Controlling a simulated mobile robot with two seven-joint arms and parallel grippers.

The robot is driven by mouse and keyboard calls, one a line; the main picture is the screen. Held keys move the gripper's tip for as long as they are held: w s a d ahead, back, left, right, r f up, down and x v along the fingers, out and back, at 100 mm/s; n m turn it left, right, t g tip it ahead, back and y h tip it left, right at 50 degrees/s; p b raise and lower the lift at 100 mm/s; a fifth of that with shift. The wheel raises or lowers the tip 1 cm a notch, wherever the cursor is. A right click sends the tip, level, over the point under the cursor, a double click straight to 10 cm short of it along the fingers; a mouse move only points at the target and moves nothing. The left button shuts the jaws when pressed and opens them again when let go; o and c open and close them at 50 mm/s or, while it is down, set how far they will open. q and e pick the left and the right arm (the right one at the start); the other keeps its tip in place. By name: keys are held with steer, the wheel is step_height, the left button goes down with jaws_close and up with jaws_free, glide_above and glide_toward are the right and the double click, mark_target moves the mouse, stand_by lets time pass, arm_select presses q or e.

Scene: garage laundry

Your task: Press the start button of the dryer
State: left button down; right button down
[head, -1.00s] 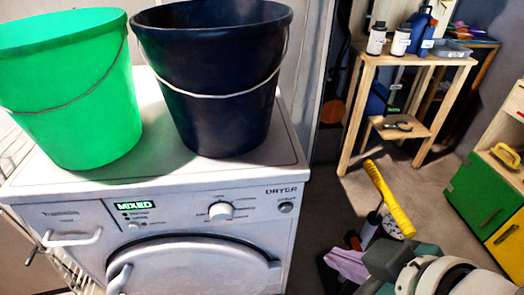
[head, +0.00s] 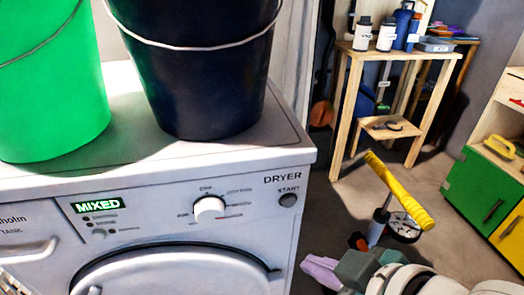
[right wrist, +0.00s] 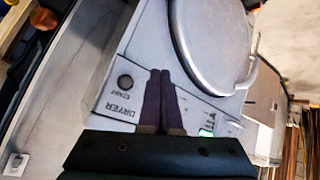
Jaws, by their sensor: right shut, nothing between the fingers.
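The white dryer (head: 240,172) fills the left and middle of the head view. Its round grey start button (head: 288,200) is at the right end of the front panel, under the word DRYER. The button (right wrist: 125,81) also shows in the right wrist view, left of my fingertips. My right gripper (head: 318,268) is low in the head view, right of the dryer's front and below the button. In the right wrist view its fingers (right wrist: 160,76) are shut and empty, pointing at the dryer front and apparently apart from the button. My left gripper is out of view.
A green bucket (head: 50,95) and a dark blue bucket (head: 205,85) stand on the dryer. A yellow-handled pump (head: 398,190) stands on the floor to the right. A wooden shelf (head: 390,55) and a green-and-yellow cabinet (head: 480,190) are farther back.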

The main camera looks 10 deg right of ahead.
mark_target(289, 202)
steer(key=w+b, duration=0.4)
steer(key=w, duration=0.4)
steer(key=shift+w+a, duration=0.2)
steer(key=shift+w, duration=0.05)
stand_by(0.9)
stand_by(0.7)
steer(key=shift+w, duration=0.2)
steer(key=shift+w, duration=0.25)
steer(key=shift+w, duration=0.1)
stand_by(0.4)
